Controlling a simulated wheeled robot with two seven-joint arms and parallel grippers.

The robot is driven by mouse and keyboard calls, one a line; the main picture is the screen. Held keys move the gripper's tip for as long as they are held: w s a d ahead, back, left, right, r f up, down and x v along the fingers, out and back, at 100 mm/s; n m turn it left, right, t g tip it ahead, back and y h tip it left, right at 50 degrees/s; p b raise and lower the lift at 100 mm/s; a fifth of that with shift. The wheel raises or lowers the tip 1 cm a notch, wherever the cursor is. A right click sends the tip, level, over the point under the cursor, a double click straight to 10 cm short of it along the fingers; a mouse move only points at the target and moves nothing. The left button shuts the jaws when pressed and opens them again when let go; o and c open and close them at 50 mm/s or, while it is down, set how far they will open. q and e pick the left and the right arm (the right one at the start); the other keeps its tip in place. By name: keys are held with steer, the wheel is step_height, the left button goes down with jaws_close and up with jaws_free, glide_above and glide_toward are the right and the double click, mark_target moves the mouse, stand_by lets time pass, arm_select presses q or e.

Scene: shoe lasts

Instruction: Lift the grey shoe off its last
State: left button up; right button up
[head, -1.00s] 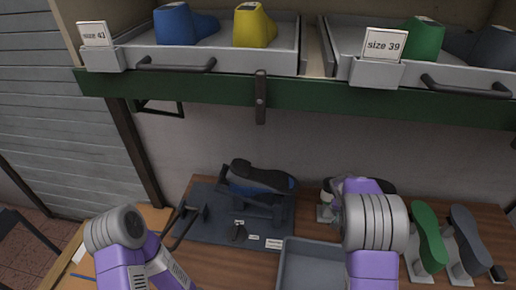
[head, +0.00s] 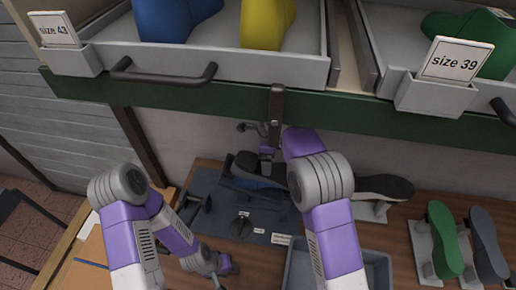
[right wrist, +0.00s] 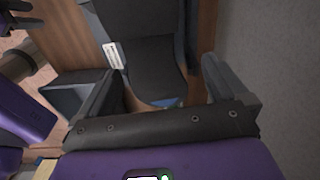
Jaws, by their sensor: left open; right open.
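A dark shoe (head: 246,166), sole up, sits on a blue last (head: 258,184) over the dark base plate (head: 215,208) at the back of the bench. My right arm hides part of it. My right gripper (head: 258,130) is partly hidden behind my arm, above and behind the shoe. In the right wrist view its jaws (right wrist: 158,95) are open and empty, with a dark sole (right wrist: 155,65) beyond them and a blue edge at its rounded end. My left gripper (head: 230,266) is low over the bench, in front of the plate, apart from the shoe.
A shelf with trays of lasts, one labelled size 39 (head: 458,60), overhangs the back. A grey bin (head: 375,262) stands front right. Another dark-soled shoe (head: 385,187) and green (head: 444,238) and grey (head: 487,243) forms stand at right.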

steer(key=shift+s+a+r, duration=0.1)
steer(key=shift+a+r, duration=0.05)
steer(key=shift+a, duration=0.35)
steer(key=shift+s+a+r, duration=0.1)
steer(key=shift+a, duration=0.35)
steer(key=shift+s+a, duration=0.1)
steer(key=shift+a, duration=0.2)
arm_select(q)
steer(key=shift+r, duration=0.3)
arm_select(e)
step_height(320, 180, down, 7)
steer(key=shift+f, duration=0.15)
steer(key=shift+c, duration=0.3)
steer(key=c, duration=1.2)
steer(key=o, duration=0.7)
steer(key=shift+c, duration=0.2)
steer(key=c, duration=0.6)
arm_select(q)
steer(key=shift+p, duration=0.3)
